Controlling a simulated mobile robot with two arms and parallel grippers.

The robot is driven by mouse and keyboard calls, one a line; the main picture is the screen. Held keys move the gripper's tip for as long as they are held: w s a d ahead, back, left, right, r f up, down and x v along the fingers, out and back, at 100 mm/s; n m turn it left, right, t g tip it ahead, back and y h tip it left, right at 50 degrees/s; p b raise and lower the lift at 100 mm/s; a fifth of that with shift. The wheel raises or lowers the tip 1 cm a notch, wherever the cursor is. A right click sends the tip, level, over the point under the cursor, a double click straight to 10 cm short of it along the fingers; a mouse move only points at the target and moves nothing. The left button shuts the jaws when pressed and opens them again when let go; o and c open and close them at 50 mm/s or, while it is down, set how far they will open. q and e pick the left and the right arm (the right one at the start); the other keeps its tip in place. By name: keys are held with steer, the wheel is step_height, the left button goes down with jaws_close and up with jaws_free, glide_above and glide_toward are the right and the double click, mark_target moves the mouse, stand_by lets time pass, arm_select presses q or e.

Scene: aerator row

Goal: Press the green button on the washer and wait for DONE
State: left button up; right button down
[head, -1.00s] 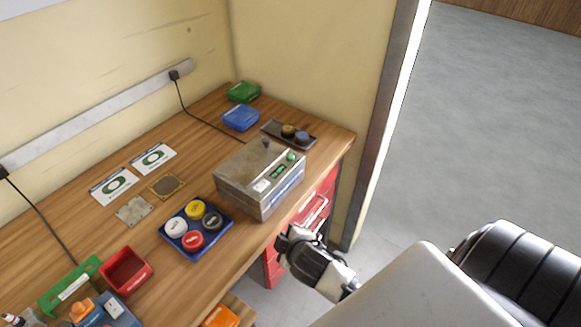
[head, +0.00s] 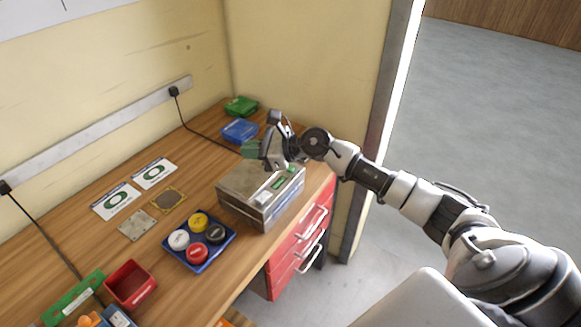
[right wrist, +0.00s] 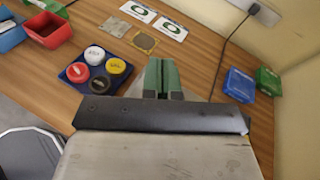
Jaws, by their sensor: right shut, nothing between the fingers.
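The washer is a worn metal box (head: 245,193) near the right end of the bench in the head view. Its front slope carries a small green display (head: 284,183), too small to read, and a white label or key (head: 262,198). I cannot make out its round green button, which sits behind or beside my right gripper. My right gripper (head: 251,149) is over the back of the washer, with its green fingers shut and empty. The shut fingers show in the right wrist view (right wrist: 162,76). My left gripper is not in view.
A blue tray (head: 191,263) with several round caps stands left of the washer. A red bin (head: 131,285) is at the front left. Blue (head: 239,131) and green (head: 241,106) boxes stand behind the washer. Red drawers (head: 300,252) are below the bench.

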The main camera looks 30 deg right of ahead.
steer(key=d+n+g+h, duration=0.3)
steer(key=d+n+h, duration=0.2)
steer(key=d, duration=0.6)
steer(key=shift+w+d+r, duration=0.25)
steer(key=shift+w+d, duration=0.05)
steer(key=shift+d, duration=0.1)
steer(key=shift+f, duration=0.15)
steer(key=b, duration=0.4)
glide_above(291, 169)
step_height(291, 169, down, 7)
steer(key=shift+w+f, duration=0.1)
steer(key=shift+f+b, duration=0.7)
steer(key=shift+b, duration=0.1)
stand_by(0.4)
steer(key=shift+f+b, duration=0.35)
steer(key=shift+b, duration=0.2)
